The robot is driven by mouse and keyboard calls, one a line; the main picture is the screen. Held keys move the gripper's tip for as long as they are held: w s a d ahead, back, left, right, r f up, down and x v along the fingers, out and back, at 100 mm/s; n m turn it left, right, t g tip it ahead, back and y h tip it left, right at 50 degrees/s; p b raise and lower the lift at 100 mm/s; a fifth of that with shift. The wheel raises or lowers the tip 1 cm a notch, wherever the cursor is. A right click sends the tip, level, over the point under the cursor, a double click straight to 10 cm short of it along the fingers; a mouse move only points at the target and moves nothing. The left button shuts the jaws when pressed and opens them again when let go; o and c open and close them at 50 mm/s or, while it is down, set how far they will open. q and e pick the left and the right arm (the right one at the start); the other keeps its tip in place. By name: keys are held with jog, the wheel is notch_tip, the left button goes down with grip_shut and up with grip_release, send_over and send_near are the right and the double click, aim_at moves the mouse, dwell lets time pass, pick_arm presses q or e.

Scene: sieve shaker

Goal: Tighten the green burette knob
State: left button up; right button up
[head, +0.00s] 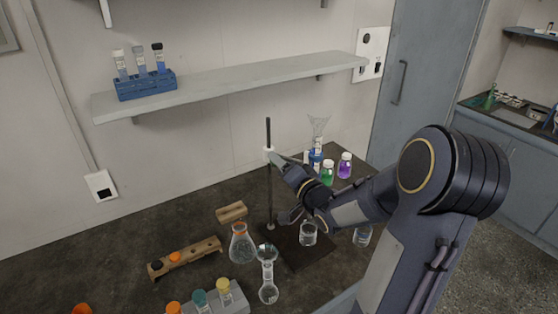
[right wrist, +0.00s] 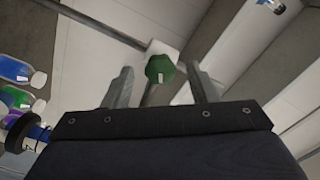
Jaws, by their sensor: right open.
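The green burette knob (right wrist: 160,69) shows in the right wrist view as a faceted green piece with a small white mark. It sits in front of the white clamp (right wrist: 150,50), which also shows in the head view (head: 268,153) on the dark upright rod (head: 268,133). My right gripper (right wrist: 160,72) is open, with one finger on each side of the knob in the picture and a visible gap to each. I cannot tell the depth between fingertips and knob. In the head view the right gripper (head: 277,159) is at the clamp and hides the knob. My left gripper is not in view.
A conical flask (head: 242,247), a round flask (head: 268,275) and a beaker (head: 308,234) stand near the stand's base. Green (head: 327,172) and purple (head: 345,165) bottles stand behind my right arm. A wall shelf (head: 230,85) holds a blue tube rack (head: 146,86).

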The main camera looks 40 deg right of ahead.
jog(key=shift+w, duration=0.6)
jog(key=c, duration=1)
jog(key=shift+o, duration=0.2)
jog(key=shift+m, duration=0.4)
jog(key=shift+m+b, duration=0.7)
jog(key=shift+m, duration=2.1)
